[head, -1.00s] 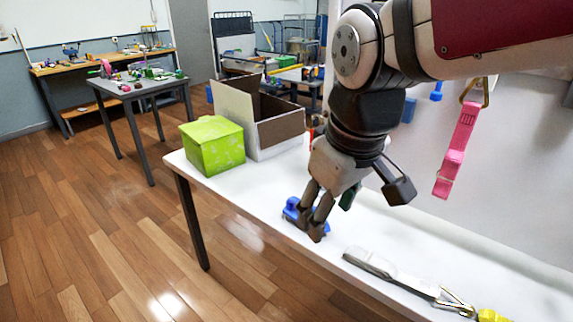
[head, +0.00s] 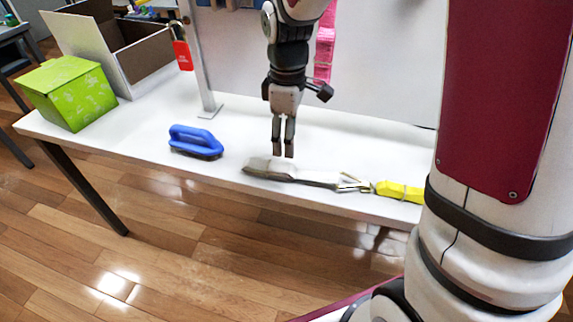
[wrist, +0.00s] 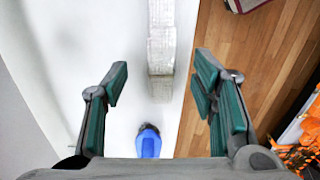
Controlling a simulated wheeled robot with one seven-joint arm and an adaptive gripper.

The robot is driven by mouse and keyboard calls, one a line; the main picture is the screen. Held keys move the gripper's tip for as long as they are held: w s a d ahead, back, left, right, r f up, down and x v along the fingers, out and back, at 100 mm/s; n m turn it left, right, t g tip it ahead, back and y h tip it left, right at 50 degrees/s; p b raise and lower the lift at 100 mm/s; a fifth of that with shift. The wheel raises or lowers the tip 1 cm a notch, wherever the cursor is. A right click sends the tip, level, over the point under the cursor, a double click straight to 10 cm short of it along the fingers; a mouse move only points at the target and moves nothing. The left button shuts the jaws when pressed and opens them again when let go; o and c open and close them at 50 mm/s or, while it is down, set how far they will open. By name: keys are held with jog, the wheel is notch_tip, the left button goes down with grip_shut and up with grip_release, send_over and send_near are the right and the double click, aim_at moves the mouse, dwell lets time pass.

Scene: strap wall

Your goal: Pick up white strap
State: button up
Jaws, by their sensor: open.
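The white strap (head: 306,178) lies along the front of the white table in the head view, with a pale folded bundle at its left end and a metal hook (head: 352,184) at its right. In the wrist view, the strap (wrist: 161,45) runs up from between the fingers, close to the table edge. My gripper (head: 283,152) points down just above and behind the strap's left bundle, apart from it as far as I can tell.
A blue-handled brush (head: 196,141) lies left of the strap, and a yellow bundle (head: 400,191) lies at its right end. A green box (head: 68,93) and an open carton (head: 128,55) stand at the left.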

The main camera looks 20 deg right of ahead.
aim_at(290, 168)
notch_tip(290, 168, down, 5)
jog(key=shift+f+b, duration=0.1)
jog(key=shift+b, duration=0.2)
jog(key=f, duration=0.5)
jog(key=shift+s+d+b, duration=0.2)
jog(key=shift+s+b, duration=0.05)
jog(key=shift+b, duration=0.15)
grip_shut()
